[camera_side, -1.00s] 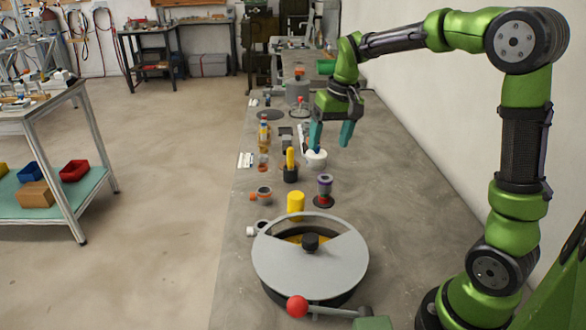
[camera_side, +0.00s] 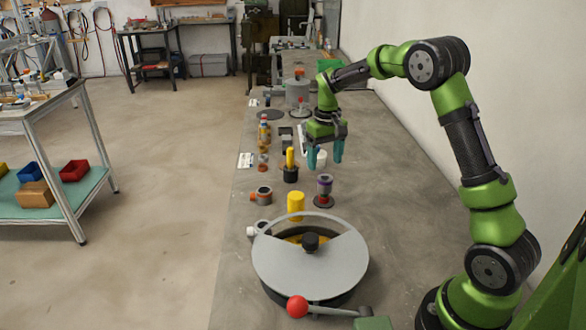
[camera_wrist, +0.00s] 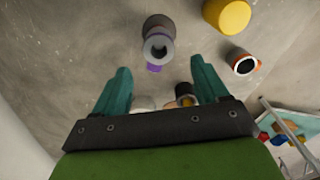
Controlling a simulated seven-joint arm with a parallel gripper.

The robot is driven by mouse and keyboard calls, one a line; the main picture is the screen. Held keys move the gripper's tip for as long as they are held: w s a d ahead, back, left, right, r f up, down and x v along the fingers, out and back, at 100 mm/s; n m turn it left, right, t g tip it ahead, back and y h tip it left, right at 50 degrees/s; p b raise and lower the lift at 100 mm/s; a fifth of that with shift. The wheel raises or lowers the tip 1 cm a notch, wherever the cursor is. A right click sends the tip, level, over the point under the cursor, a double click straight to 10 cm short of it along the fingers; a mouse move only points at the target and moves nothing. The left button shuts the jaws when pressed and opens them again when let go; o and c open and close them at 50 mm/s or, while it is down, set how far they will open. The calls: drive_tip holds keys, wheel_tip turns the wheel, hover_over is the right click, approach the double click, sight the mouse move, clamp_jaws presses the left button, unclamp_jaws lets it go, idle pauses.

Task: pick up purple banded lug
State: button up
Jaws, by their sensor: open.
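The purple banded lug (camera_side: 325,187) is a grey, hollow-topped cylinder with a purple band. In the side view it stands upright over a red part on a dark round base (camera_side: 323,203). In the wrist view the lug (camera_wrist: 158,32) is at the top middle, with some purple showing at its lower edge. My gripper (camera_side: 325,161) is open and empty, with teal fingers pointing down, above and a little behind the lug in the side view. In the wrist view my gripper (camera_wrist: 160,68) has its fingertips spread to either side, and the lug appears beyond them.
A yellow peg in a black base (camera_side: 290,173) is farther back. A large round grey-lidded fixture (camera_side: 310,270) stands in front. Bench to the lug's right is clear.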

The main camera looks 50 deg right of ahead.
sight(324, 176)
wheel_tip(324, 176, down, 7)
drive_tip(key=shift+r, duration=0.15)
idle(0.4)
drive_tip(key=c, duration=1.2)
drive_tip(key=shift+r, duration=0.15)
